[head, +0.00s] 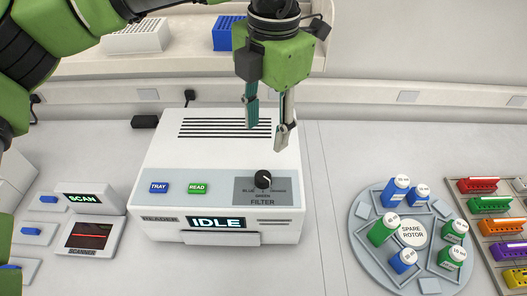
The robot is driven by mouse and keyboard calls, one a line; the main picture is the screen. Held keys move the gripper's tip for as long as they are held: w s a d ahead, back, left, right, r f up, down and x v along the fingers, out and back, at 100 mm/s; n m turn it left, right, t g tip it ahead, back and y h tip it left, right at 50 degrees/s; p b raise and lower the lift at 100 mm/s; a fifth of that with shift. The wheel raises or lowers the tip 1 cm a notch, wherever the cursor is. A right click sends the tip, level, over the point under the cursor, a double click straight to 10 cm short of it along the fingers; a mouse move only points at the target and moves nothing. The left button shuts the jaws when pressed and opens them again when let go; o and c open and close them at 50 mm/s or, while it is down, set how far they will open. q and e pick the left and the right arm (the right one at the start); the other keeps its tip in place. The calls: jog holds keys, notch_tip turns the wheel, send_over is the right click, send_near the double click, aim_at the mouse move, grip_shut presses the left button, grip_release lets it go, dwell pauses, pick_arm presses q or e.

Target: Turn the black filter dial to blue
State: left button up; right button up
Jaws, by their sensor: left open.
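The black filter dial (263,179) sits on the grey filter panel (244,191) at the front right of the white reader (165,160). The label BLUE is at the panel's left, GREEN below the dial, and a third label at the right is too small to read surely. I cannot tell where the dial points. My left gripper (266,137) is open, pointing down above the reader's top, behind and above the dial and apart from it. Its fingers hold nothing. My right gripper is not in view.
The reader has a blue TRAY button (158,188), a green READ button (197,188) and a screen (215,223) reading IDLE. A scanner (88,236) stands to the left. A spare rotor (376,252) with several bottles and a rack of coloured pieces (499,250) are to the right.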

pick_arm(q)
jog(key=p, duration=0.2)
send_near(263, 176)
jog(key=shift+s+f, duration=0.2)
jog(key=shift+s, duration=0.25)
jog(key=f+p, duration=0.1)
jog(key=f, duration=0.1)
jog(key=f+p, duration=0.1)
jog(key=f, duration=0.2)
jog(key=w+f+p, duration=0.1)
jog(key=f, duration=0.1)
jog(key=shift+a+f, duration=0.1)
jog(key=shift+f, duration=0.6)
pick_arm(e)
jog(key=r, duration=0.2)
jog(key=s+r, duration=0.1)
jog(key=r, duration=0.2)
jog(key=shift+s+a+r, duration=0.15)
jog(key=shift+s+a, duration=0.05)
pick_arm(q)
jog(key=c, duration=1.1)
